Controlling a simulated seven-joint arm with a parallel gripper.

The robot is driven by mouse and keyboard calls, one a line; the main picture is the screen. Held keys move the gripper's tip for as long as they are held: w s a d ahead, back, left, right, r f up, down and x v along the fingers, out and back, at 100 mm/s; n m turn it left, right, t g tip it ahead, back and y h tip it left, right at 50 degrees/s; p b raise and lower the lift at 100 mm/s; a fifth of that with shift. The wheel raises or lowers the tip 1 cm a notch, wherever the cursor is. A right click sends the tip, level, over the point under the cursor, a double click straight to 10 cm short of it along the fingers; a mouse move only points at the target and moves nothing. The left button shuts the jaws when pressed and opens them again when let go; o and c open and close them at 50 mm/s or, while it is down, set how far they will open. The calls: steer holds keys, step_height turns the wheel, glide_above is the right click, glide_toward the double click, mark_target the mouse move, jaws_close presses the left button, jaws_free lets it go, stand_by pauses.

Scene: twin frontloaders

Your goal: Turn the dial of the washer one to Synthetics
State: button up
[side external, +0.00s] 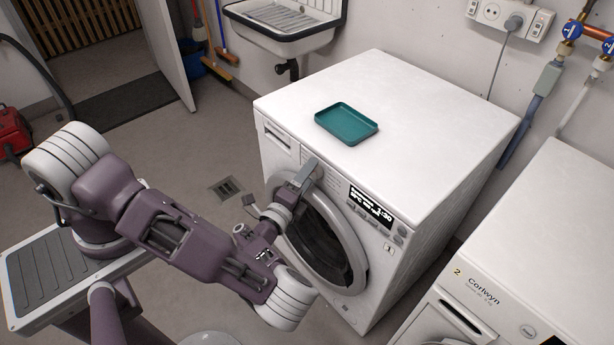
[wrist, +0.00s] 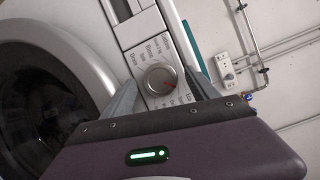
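Washer one (side external: 420,170), white and marked with a 1, stands in the middle of the side external view. In the side external view my gripper (side external: 308,168) is at the panel and hides the dial.
A teal tray (side external: 347,122) lies on top of washer one. The lit display (side external: 371,205) is right of my gripper, and the round door (side external: 325,245) is below it. A second washer (side external: 545,250), marked 2, stands at the right.

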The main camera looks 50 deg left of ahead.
steer(key=v, duration=0.7)
